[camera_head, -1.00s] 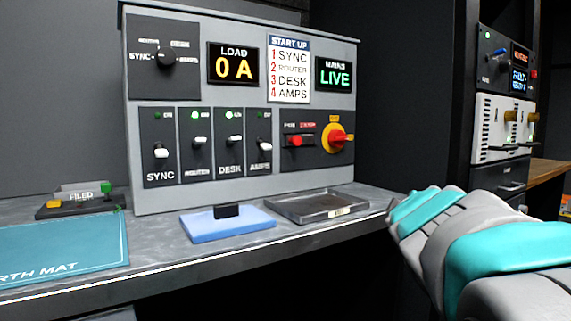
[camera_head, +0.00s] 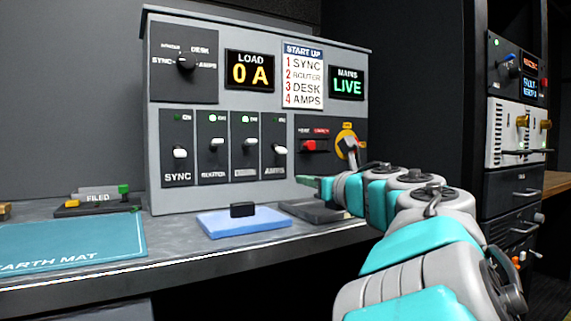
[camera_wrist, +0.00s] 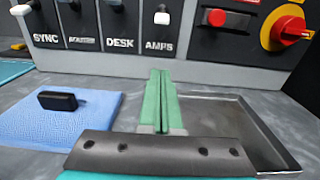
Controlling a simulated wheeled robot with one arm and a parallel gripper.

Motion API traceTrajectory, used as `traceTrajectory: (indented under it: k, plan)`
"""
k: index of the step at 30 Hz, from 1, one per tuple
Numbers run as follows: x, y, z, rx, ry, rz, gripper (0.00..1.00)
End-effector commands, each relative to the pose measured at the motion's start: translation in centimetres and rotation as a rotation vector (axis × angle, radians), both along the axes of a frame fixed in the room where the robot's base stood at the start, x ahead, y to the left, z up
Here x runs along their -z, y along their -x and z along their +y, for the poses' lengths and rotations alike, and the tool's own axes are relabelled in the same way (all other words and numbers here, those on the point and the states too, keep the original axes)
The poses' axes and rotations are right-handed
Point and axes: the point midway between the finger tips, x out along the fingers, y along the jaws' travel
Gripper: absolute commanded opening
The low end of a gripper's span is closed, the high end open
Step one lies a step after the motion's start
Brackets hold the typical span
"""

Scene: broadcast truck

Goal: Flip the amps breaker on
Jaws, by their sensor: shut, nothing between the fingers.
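The amps breaker (camera_head: 279,150) is the rightmost of the panel's row of white levers. Its lever sits lower than the desk lever (camera_head: 250,141) beside it. In the wrist view the amps lever (camera_wrist: 161,18) is at the top, above its AMPS label. My gripper (camera_head: 308,182) is shut and empty, low in front of the panel, below and right of the amps lever. In the wrist view its green fingers (camera_wrist: 160,72) lie together and point toward the panel below the amps label. They are apart from the lever.
The sync lever (camera_head: 180,153) and router lever (camera_head: 217,143) stand further left. A red switch (camera_head: 316,146) and rotary mains handle (camera_head: 347,148) are at right. A blue pad with a black block (camera_head: 242,210) and a grey tray (camera_wrist: 225,110) lie on the bench below. The load display (camera_head: 250,71) reads 0 A.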

Motion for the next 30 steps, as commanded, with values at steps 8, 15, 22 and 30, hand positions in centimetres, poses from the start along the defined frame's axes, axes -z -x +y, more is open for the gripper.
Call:
traceTrajectory:
  k: [8,15,22,30]
  plan:
    - [0.0,0.0,0.0,0.001,0.000,0.000,0.00]
    - [0.0,-1.2,0.7,0.001,-0.001,0.001,0.00]
    - [0.0,-4.0,2.7,-0.001,-0.003,0.001,0.00]
    - [-0.1,-7.2,4.8,0.001,-0.002,0.000,0.00]
